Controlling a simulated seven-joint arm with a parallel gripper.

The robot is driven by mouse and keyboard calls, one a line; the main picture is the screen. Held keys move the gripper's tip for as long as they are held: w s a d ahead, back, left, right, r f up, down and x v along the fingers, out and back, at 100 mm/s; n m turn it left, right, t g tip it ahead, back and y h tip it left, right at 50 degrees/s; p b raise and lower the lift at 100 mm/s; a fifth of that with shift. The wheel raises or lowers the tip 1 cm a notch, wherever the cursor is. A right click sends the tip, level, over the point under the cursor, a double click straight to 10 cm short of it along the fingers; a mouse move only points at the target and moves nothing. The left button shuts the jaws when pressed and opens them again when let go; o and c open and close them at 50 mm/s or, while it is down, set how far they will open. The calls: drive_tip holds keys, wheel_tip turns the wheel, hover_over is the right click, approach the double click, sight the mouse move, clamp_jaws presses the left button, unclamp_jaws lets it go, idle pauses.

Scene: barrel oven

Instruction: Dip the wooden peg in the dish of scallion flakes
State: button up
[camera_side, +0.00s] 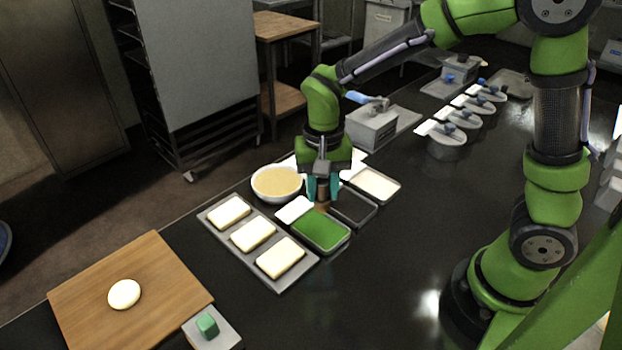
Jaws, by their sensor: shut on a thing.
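The dish of scallion flakes (322,233) is a small rectangular tray filled with bright green. It sits on the dark counter near the middle of the view. My gripper (322,192) points down at the far edge of this dish, its teal fingers shut on the wooden peg (323,205). Only a short brown part of the peg shows below the fingers. I cannot tell whether its lower end touches the flakes or hangs above them.
A grey tray with several pale slabs (253,235) lies left of the dish. A bowl of tan filling (277,182), a dark dish (353,208) and a cream-filled dish (375,184) stand close by. A wooden board with dough (124,294) is front left.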

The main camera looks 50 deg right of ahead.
sight(321, 209)
drive_tip(key=shift+w+f, duration=0.1)
drive_tip(key=shift+f, duration=2.95)
drive_tip(key=shift+f, duration=0.6)
drive_tip(key=shift+r, duration=0.1)
drive_tip(key=shift+r, duration=3.5)
